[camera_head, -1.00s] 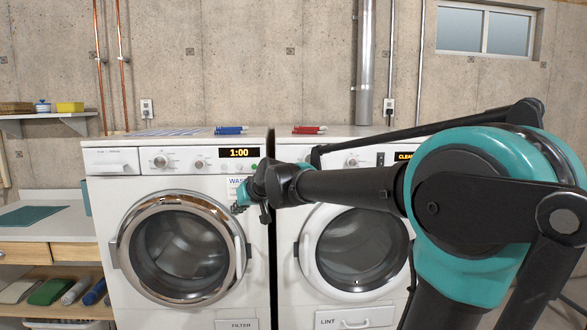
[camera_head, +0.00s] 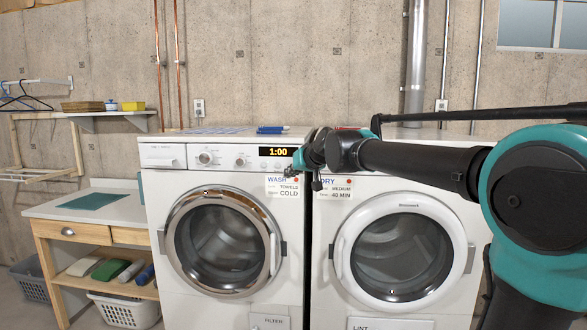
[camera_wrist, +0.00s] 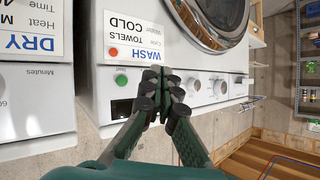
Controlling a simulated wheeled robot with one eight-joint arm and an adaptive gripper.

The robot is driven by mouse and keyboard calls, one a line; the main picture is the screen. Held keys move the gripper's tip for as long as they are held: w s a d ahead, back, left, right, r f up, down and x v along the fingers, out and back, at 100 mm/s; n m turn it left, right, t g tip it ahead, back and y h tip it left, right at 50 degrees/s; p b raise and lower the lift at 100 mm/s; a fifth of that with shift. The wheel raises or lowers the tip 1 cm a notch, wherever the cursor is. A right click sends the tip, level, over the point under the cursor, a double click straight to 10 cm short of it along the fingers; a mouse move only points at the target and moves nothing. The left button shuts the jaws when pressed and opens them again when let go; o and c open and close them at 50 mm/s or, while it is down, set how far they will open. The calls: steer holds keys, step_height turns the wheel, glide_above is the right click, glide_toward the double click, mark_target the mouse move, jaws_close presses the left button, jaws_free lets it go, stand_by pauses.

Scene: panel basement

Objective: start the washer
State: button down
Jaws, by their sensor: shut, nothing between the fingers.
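The washer (camera_head: 160,240) is the left white machine, with a round chrome-rimmed door that looks closed. Its panel has knobs (camera_head: 205,158) and an orange display (camera_head: 278,152) reading 1:00. A card (camera_head: 283,190) below the panel's right end reads WASH, TOWELS, COLD; it is upside down in the wrist view (camera_wrist: 133,38). My gripper (camera_head: 299,160) is shut and empty at the panel's right end, just right of the display, and hides that area. In the wrist view the closed fingertips (camera_wrist: 164,76) point toward the panel between the dark display (camera_wrist: 121,107) and the knobs (camera_wrist: 195,85). I cannot tell whether they touch it.
The dryer (camera_head: 330,290) stands close on the right, its card (camera_head: 333,188) reading DRY, MEDIUM, 40 MIN. My arm reaches across its front. A bench (camera_head: 50,213) with a shelf and baskets is at the left.

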steer(key=w, duration=0.8)
steer(key=shift+w+d, duration=0.1)
steer(key=shift+w, duration=0.15)
stand_by(1.3)
steer(key=shift+w, duration=0.3)
